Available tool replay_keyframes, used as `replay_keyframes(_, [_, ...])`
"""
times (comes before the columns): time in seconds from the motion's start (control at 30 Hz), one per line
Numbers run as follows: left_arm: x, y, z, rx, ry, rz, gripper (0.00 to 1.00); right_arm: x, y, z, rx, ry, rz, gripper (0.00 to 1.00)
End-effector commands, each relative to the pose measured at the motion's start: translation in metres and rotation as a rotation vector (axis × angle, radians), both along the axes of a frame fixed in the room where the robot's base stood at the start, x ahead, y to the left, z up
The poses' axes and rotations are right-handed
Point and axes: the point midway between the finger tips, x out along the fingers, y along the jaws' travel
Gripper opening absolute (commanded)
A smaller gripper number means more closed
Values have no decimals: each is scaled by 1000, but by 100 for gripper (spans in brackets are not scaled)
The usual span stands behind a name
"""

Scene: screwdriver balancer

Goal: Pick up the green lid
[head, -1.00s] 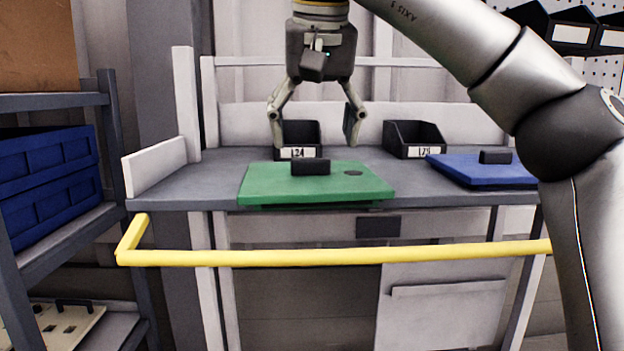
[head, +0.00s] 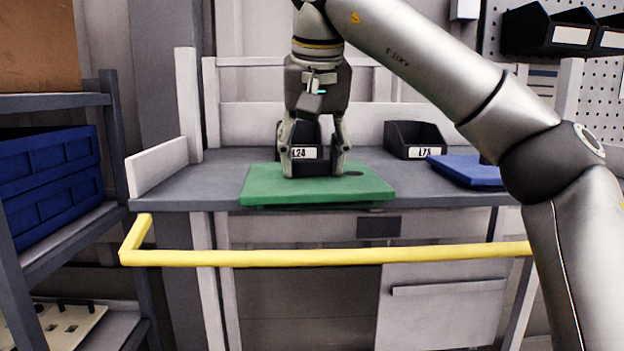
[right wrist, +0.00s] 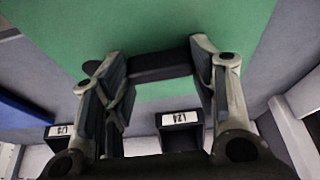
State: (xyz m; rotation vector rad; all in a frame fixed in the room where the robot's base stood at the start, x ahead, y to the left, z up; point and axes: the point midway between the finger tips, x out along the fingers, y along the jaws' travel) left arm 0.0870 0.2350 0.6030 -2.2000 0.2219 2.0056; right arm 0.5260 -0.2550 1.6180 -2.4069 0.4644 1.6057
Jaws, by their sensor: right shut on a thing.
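The green lid (head: 260,186) is a flat, wide plate lying at the front edge of the grey workbench. It has a black block handle (right wrist: 160,67) on top and a small dark spot to the right of it. My right gripper (head: 314,170) is over the lid, pointing down, with its two fingers shut on the handle from both sides. In the right wrist view the lid's green surface (right wrist: 150,25) fills the upper middle, with the handle between the fingers. The fingers partly hide the handle in the head view. My left gripper is not in view.
A blue lid (head: 460,172) lies at the right of the workbench (head: 220,165), partly behind my right arm. Black bins (head: 414,140) stand at the back. A yellow rail (head: 330,256) runs along the front. A shelf with a blue crate (head: 45,190) stands at left.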

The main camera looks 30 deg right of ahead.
Motion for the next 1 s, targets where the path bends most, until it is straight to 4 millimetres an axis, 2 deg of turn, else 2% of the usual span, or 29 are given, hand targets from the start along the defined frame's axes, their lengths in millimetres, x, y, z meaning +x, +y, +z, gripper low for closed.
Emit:
replay_keyframes(0.1, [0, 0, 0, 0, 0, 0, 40, 0, 0, 0, 0, 0, -1, 22])
replay_keyframes(0.37, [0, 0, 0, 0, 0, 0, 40, 0, 0, 1, 0, 1, -1, 22])
replay_keyframes(0.57, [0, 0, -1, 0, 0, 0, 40, 0, 0, 12, 0, 1, -1, 22])
replay_keyframes(0.73, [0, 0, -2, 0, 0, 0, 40, -4, 2, 38, -1, -7, -1, 22])
replay_keyframes(1.0, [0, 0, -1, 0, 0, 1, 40, -47, 26, 96, -2, -10, -6, 22])
